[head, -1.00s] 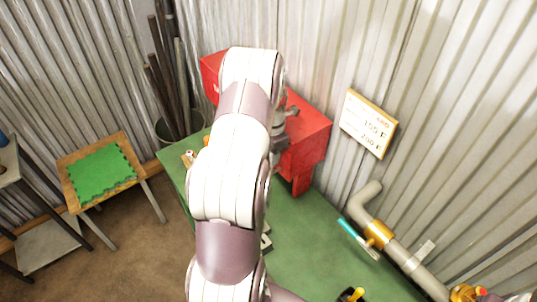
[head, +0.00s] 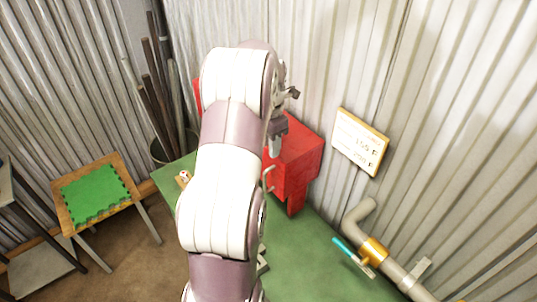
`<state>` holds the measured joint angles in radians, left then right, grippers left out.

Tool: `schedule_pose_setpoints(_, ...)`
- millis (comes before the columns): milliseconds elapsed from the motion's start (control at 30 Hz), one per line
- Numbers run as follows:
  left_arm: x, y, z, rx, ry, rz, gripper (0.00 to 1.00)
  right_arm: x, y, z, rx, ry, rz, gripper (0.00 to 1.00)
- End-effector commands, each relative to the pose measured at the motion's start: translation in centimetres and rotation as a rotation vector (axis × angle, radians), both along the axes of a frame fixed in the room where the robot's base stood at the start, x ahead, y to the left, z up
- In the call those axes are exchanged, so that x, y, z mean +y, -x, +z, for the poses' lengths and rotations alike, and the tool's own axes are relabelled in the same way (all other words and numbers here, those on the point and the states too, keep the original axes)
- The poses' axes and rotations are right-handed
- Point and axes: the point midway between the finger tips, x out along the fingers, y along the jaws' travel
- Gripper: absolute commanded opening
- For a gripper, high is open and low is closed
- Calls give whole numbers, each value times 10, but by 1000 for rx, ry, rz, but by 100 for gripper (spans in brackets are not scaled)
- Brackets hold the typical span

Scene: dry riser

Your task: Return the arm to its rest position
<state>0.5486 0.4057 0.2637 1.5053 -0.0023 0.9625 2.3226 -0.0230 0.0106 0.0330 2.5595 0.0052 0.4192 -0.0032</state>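My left arm (head: 223,180) is white and mauve and rises from the bottom centre of the head view, covering part of the green table. Its grey gripper (head: 289,94) shows in part beside the top of the arm, in front of the red box's far side and the wall. It looks raised above the box and apart from it. The finger gap is too small and covered to read, and I see no object in it. My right gripper is not in view.
The red box (head: 297,160) with a pale handle stands on the green table (head: 300,262). A pipe with a brass valve (head: 373,250) and teal lever runs along the right. A framed sign (head: 360,141) is on the corrugated wall. A green-topped stool (head: 95,193) stands left.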

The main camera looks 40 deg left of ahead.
Motion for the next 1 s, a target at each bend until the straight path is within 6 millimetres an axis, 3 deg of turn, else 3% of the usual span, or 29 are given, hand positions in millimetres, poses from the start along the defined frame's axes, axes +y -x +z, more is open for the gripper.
schedule_pose_setpoints(33, 0, 0, 10, 1, 1, 0, 38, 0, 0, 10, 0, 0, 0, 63)
schedule_pose_setpoints(100, 0, 0, 12, 1, 0, 0, 38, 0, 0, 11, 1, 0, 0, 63)
schedule_pose_setpoints(700, 0, -1, 10, -1, -2, -55, 38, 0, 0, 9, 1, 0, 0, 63)
schedule_pose_setpoints(767, 2, -4, 10, -15, -13, -182, 38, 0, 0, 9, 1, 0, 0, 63)
schedule_pose_setpoints(867, -2, 2, -5, -20, -26, -584, 38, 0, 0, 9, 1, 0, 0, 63)
schedule_pose_setpoints(933, -16, 15, -20, -16, -35, -954, 38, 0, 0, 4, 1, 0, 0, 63)
schedule_pose_setpoints(1000, -45, 27, -38, -15, -49, -1358, 38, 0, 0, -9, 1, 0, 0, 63)
